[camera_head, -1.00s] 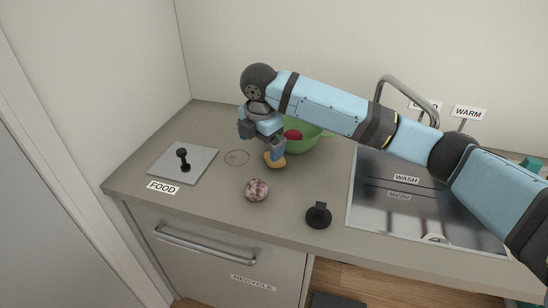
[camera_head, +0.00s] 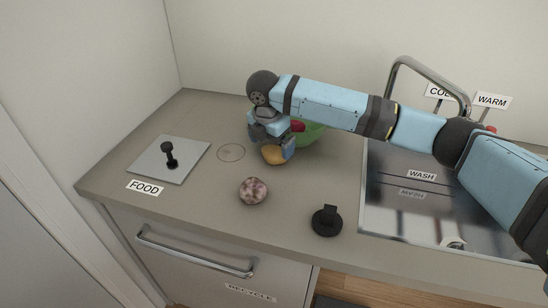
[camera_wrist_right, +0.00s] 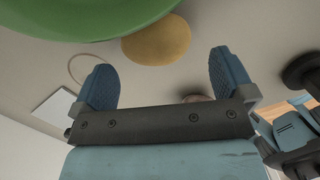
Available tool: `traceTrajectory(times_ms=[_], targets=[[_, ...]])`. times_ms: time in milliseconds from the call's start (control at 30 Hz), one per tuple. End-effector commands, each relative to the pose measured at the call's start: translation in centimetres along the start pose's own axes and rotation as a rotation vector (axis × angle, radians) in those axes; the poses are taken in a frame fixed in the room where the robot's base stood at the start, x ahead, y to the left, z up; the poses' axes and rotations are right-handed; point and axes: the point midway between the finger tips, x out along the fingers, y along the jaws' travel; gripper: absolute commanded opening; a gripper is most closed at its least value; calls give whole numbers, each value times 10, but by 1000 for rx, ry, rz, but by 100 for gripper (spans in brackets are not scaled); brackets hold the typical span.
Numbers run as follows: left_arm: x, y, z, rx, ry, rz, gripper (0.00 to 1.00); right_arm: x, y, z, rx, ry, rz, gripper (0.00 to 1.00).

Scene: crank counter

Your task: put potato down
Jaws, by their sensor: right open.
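The yellow-brown potato (camera_head: 272,155) lies on the counter in front of the green bowl (camera_head: 313,134). In the right wrist view the potato (camera_wrist_right: 157,42) shows as a yellow oval next to the bowl's rim, ahead of the fingers. My right gripper (camera_head: 274,141) is just behind and above the potato in the head view, partly covering it and the bowl. In the wrist view its two blue fingers (camera_wrist_right: 165,75) are spread apart with nothing between them. My left gripper is not in view.
A red item (camera_head: 297,125) shows in the bowl. A mottled round item (camera_head: 253,191) and a black knobbed piece (camera_head: 326,220) stand nearer the front edge. A lever plate (camera_head: 168,160) lies left, the sink (camera_head: 400,200) right. A drawn circle (camera_head: 231,152) is empty.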

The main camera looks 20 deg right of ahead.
Motion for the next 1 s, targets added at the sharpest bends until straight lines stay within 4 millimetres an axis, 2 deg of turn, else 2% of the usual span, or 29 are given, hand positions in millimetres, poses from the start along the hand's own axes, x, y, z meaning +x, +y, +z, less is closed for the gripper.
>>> traceTrajectory(times_ms=[133, 400, 633, 667, 800, 833, 900, 1000], targets=[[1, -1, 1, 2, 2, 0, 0, 12, 1, 1, 0, -1, -2, 100], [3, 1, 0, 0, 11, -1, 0, 50, 4, 4, 1, -1, -1, 100], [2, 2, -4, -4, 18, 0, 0, 51, 4, 4, 0, -1, 1, 100], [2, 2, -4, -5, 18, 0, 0, 51, 4, 4, 0, -1, 1, 95], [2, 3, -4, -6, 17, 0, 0, 51, 4, 4, 0, -1, 0, 63], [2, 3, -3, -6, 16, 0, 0, 51, 4, 4, 0, -1, 0, 58], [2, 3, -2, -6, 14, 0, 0, 51, 4, 4, 0, -1, 1, 54], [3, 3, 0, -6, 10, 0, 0, 51, 4, 4, 0, -1, 1, 54]])
